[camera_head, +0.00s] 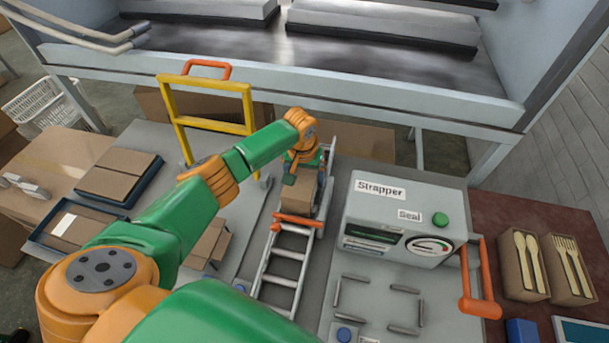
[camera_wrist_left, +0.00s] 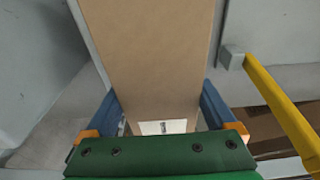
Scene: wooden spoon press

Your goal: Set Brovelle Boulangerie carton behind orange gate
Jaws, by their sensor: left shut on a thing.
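A brown carton (camera_head: 297,192) is over the far part of the roller track, just beyond an orange bar (camera_head: 297,220) that crosses the track and looks like the gate. My left gripper (camera_head: 303,172) reaches down on the carton from above and is shut on it. In the left wrist view the carton (camera_wrist_left: 150,55) fills the space between the two blue fingers (camera_wrist_left: 165,118). No brand print is readable on it. I cannot tell whether its underside touches the track. My right gripper is not in view.
The Strapper machine (camera_head: 405,215) stands right of the track, with an orange lever (camera_head: 480,307) beside it. A yellow frame (camera_head: 212,125) stands behind to the left. Flat cartons lie in a blue tray (camera_head: 126,198) at left. The roller track (camera_head: 287,265) nearer than the bar is empty.

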